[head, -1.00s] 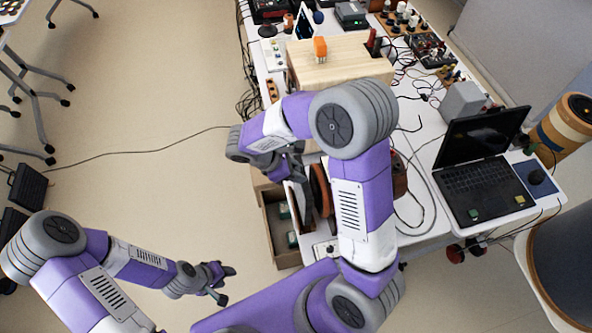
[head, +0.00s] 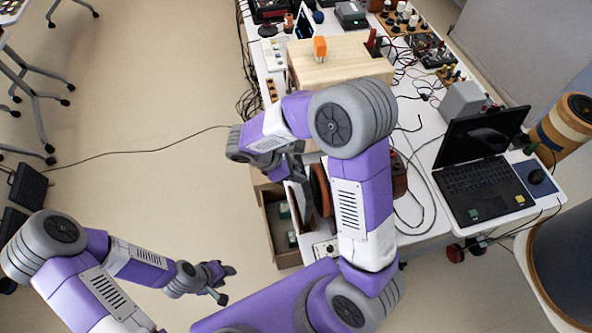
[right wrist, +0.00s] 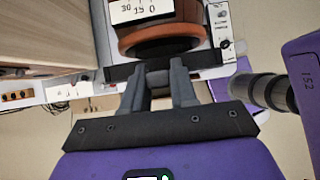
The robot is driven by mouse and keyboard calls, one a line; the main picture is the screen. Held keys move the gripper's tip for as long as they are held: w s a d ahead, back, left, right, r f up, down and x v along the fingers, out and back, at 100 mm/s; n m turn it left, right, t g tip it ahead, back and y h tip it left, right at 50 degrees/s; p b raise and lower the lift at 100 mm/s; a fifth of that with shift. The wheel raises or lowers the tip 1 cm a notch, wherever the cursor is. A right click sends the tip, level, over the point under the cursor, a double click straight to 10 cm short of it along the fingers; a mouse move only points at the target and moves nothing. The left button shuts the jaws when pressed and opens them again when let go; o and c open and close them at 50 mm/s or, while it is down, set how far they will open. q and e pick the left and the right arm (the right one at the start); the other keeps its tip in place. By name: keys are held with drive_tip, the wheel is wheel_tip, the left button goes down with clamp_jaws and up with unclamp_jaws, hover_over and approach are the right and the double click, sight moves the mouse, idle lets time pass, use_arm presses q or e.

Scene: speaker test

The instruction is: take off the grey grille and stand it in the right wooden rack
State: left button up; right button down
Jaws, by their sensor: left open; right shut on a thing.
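My right gripper (right wrist: 168,84) is shut on a dark grey piece (right wrist: 118,72), seen nearly edge-on as a bar across the fingertips in the right wrist view. It looks like the grey grille; its face is turned out of sight. My left gripper (head: 226,284) is open and empty over the floor, left of the table. I cannot make out the right wooden rack.
A round reddish-brown thing (head: 319,190) stands close to my right arm. A laptop (head: 475,180), a grey box (head: 463,102) and loose cables crowd the right. The floor at left is mostly clear.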

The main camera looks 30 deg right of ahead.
drive_tip(key=shift+f+b, duration=1.4)
drive_tip(key=shift+f, duration=0.6)
idle(1.8)
drive_tip(key=c, duration=0.8)
unclamp_jaws()
drive_tip(key=p+v, duration=0.1)
drive_tip(key=v, duration=0.6)
drive_tip(key=shift+a+r, duration=0.2)
drive_tip(key=shift+r, duration=0.05)
